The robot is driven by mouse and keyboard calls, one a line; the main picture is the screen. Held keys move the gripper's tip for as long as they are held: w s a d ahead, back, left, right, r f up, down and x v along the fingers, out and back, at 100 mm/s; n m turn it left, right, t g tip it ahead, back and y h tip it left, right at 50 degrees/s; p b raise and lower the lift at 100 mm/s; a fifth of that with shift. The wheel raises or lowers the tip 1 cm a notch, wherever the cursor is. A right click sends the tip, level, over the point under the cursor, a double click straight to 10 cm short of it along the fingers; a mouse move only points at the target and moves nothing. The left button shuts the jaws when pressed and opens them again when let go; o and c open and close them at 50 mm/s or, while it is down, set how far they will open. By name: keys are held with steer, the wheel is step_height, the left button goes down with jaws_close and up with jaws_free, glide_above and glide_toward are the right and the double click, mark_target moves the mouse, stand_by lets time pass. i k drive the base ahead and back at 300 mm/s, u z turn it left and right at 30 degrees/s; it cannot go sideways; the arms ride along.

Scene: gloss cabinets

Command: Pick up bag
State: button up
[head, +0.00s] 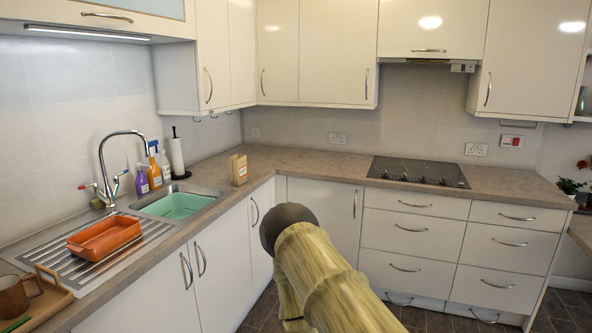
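A small tan paper bag (238,169) with an orange-and-white label stands upright on the brown countertop, near the inner corner and to the right of the sink. Nothing touches it. My arm, pale yellow with a dark rounded joint, rises from the bottom middle, in front of the cabinets and below and to the right of the bag. No gripper fingers show in this view.
The sink holds a green basin (178,205). An orange dish (105,238) sits on the drainer. Bottles, a paper towel roll (177,157) and a tall faucet (107,165) stand behind the sink. Counter right of the bag is clear up to the black hob (418,172).

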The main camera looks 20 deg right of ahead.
mark_target(238, 164)
steer(key=z, duration=0.9)
steer(key=i, duration=1.05)
steer(key=z, duration=0.6)
steer(key=i, duration=1.6)
steer(key=u, duration=1.1)
steer(key=i, duration=0.8)
steer(key=u, duration=0.7)
